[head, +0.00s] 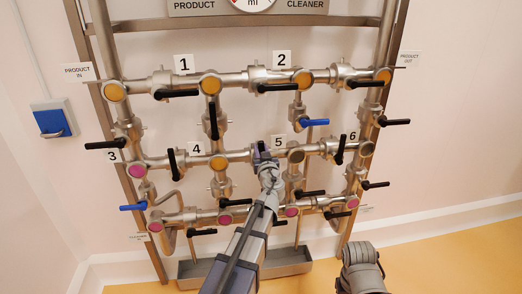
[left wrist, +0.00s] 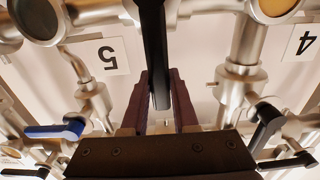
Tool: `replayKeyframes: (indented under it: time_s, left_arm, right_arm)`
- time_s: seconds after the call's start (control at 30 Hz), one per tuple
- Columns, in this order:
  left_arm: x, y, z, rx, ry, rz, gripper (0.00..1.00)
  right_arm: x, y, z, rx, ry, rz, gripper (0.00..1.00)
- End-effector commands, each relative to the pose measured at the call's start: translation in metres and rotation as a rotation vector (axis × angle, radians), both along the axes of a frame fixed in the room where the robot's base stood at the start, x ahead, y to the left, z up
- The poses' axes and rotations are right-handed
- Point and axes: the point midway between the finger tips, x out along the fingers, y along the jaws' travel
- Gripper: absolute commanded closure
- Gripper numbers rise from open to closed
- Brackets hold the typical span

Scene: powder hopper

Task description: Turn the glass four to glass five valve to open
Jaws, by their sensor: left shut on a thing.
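The glass four to glass five valve sits on the middle pipe between amber glass four (head: 219,162) and grey glass five (head: 296,155). My left gripper (head: 264,153) is at this valve and covers most of it in the head view. In the left wrist view, the black valve handle (left wrist: 153,50) stands between the two purple fingers of my left gripper (left wrist: 159,100), which is shut on it. The handle lies across the pipe line there. Glass five (left wrist: 38,18) and glass four (left wrist: 275,6) show at the top of that view.
Other black handles crowd around, such as one left of glass four (head: 173,164) and one right of glass five (head: 340,150). A blue handle (head: 314,122) is above glass five. A metal trough (head: 290,262) is below the pipes.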

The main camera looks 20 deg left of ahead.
Motion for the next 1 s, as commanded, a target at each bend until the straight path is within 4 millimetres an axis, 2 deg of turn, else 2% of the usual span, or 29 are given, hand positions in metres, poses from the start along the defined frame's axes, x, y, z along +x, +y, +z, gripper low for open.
replayKeyframes:
  time_s: [1.0]
  left_arm:
    - [0.0028, -0.0043, -0.0009, 0.047, 0.027, 0.000, 1.00]
  right_arm:
    - [0.0000, 0.0000, -0.0011, 0.000, 0.000, 0.000, 0.50]
